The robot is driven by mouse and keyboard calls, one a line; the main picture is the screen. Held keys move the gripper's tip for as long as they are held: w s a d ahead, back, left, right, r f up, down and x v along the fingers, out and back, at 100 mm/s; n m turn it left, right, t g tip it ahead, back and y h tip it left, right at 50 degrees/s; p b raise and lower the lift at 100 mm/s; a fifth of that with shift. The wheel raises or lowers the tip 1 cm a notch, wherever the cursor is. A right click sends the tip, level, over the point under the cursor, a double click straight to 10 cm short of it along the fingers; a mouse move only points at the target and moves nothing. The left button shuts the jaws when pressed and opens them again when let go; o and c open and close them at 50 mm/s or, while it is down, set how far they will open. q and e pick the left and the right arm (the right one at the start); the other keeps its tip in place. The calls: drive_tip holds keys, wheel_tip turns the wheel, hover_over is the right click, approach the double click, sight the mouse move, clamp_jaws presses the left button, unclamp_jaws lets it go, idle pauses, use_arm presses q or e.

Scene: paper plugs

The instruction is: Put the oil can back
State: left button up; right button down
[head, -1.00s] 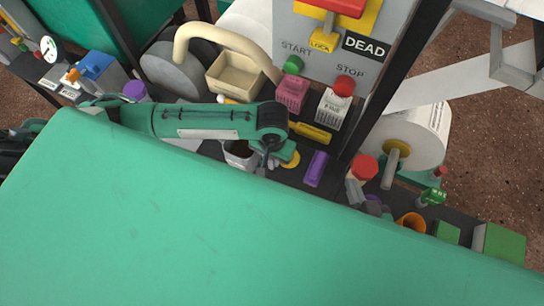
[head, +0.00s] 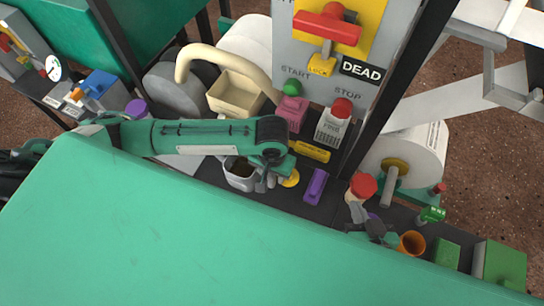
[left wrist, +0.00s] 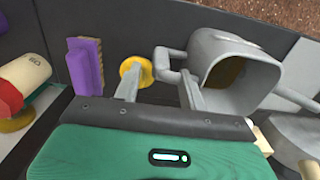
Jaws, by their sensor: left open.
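A grey can with an open mouth and a handle (head: 240,176), which looks like the oil can, stands on the dark shelf. It is large in the left wrist view (left wrist: 238,78), where its mouth faces the camera. My left gripper (head: 270,176) is open beside it, pointing down. In the left wrist view my fingers (left wrist: 160,92) stand apart, with the can's handle between or just beyond them; I cannot tell whether they touch it.
A yellow disc (head: 290,178) and purple block (head: 316,186) sit close to the left gripper. Behind are a cream bin (head: 236,95), pink block (head: 291,112) and switch panel (head: 370,90). An orange cup (head: 411,243) stands right. A green surface (head: 190,250) fills the front.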

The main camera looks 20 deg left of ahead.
use_arm(q)
wheel_tip(320, 180, up, 8)
drive_tip(key=shift+f+p, duration=0.1)
drive_tip(key=shift+p, duration=1.1)
drive_tip(key=s+d+r+m+t+h, duration=0.2)
drive_tip(key=s+d+t+h, duration=0.15)
drive_tip(key=d+h, duration=0.4)
drive_tip(key=s+a+f+t+y, duration=0.2)
drive_tip(key=s+a+t+y, duration=0.2)
drive_tip(key=a, duration=0.7)
drive_tip(key=shift+y, duration=0.45)
use_arm(e)
drive_tip(key=s+d+g+h, duration=0.2)
drive_tip(key=d+g, duration=0.2)
drive_tip(key=d, duration=0.2)
drive_tip(key=shift+s+h, duration=0.2)
drive_tip(key=shift+h, duration=0.2)
use_arm(q)
drive_tip(key=shift+s+d+f, duration=0.1)
drive_tip(key=shift+s+f, duration=0.05)
use_arm(e)
drive_tip(key=shift+s+f, duration=0.1)
